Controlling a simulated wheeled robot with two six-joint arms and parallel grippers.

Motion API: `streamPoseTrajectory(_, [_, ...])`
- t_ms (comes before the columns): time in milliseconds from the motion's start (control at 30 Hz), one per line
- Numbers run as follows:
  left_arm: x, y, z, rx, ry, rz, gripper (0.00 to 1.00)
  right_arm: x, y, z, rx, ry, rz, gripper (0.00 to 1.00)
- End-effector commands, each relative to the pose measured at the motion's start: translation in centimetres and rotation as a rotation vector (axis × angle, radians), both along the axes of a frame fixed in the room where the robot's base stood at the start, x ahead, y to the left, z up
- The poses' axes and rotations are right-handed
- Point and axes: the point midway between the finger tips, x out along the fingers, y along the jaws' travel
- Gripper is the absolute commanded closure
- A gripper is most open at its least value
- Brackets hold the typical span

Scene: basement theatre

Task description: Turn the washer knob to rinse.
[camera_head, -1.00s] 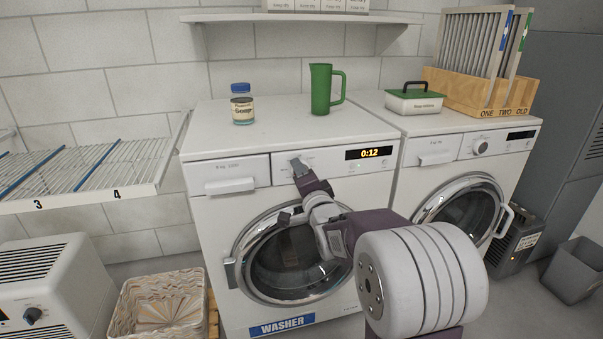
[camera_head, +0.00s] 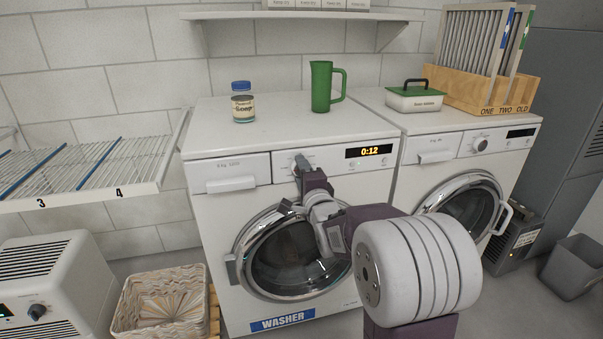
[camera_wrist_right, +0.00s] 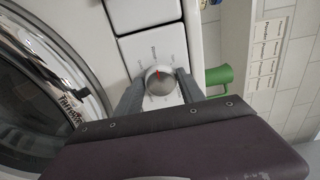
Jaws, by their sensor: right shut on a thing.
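The washer (camera_head: 215,245) stands in the middle of the head view, with a blue WASHER label at its foot and a lit display (camera_head: 368,152) reading 0:12. Its knob sits on the control panel left of the display, mostly hidden there behind my right gripper (camera_head: 301,164). In the right wrist view the knob (camera_wrist_right: 160,82) is round and pale with a red pointer mark, and small labels surround it, too small to read. My right gripper's two fingers (camera_wrist_right: 158,92) stand on either side of the knob and are shut on it. My left gripper is not in view.
A soap jar (camera_head: 242,108) and a green jug (camera_head: 321,88) stand on the washer top. A second machine (camera_head: 410,190) stands close at the right, carrying a green-lidded box (camera_head: 414,100). A wire rack (camera_head: 90,170) is at left, above a woven basket (camera_head: 160,300).

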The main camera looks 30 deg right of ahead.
Motion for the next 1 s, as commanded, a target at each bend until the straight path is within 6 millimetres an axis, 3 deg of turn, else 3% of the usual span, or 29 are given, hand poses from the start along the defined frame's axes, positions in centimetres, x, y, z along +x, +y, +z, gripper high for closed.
streamPoseTrajectory(167, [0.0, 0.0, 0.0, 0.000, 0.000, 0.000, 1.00, 0.0, 0.0, -0.2, 0.000, 0.004, 0.000, 0.94])
streamPoseTrajectory(200, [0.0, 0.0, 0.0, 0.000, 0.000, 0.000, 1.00, 0.0, 0.0, -0.2, 0.000, 0.004, 0.000, 0.48])
streamPoseTrajectory(267, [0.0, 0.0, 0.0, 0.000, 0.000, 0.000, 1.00, 0.0, 0.0, -0.2, 0.000, 0.004, 0.000, 0.34])
streamPoseTrajectory(667, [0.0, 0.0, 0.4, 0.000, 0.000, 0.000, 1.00, -0.7, 0.1, 0.1, -0.001, 0.001, 0.000, 0.34])
streamPoseTrajectory(933, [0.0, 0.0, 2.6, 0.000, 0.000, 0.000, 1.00, -6.6, 1.5, 0.4, 0.000, 0.003, -0.002, 0.34])
streamPoseTrajectory(967, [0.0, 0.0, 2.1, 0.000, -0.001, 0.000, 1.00, -7.1, 1.7, 0.0, -0.001, 0.001, -0.001, 0.34])
streamPoseTrajectory(1000, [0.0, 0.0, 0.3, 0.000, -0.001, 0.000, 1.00, -7.3, 1.8, -0.7, -0.002, -0.006, 0.001, 0.34])
